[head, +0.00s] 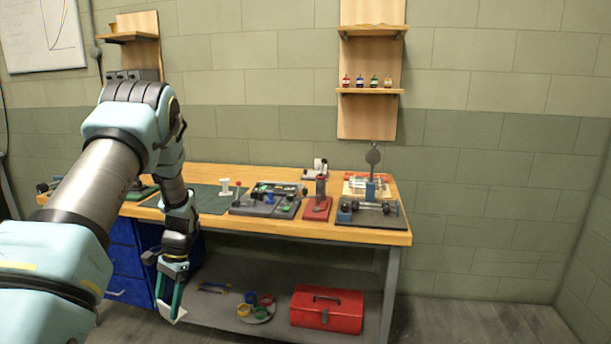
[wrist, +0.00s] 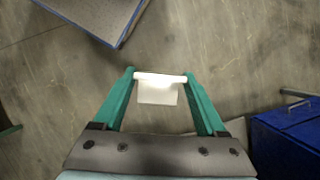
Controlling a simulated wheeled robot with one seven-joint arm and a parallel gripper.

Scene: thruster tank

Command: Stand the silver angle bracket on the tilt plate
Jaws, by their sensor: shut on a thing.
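My gripper (head: 172,290) hangs in front of the workbench, below its top and near the blue drawers. In the wrist view my gripper (wrist: 160,80) is shut on a pale, silver-white angle bracket (wrist: 158,93). The bracket spans between the two green fingertips, with a thin edge bar and a flat flange showing. In the head view the bracket (head: 176,315) shows as a small pale piece at the fingertips. I cannot tell for sure which thing is the tilt plate. A grey plate with a blue edge (wrist: 105,12) shows at the top left of the wrist view.
The wooden workbench (head: 270,229) carries a green mat (head: 207,203), a grey fixture (head: 250,208), a red stand (head: 317,209) and a dark base with rods (head: 370,218). Blue drawers (head: 127,263) stand under its left end. A red toolbox (head: 327,310) sits on the lower shelf.

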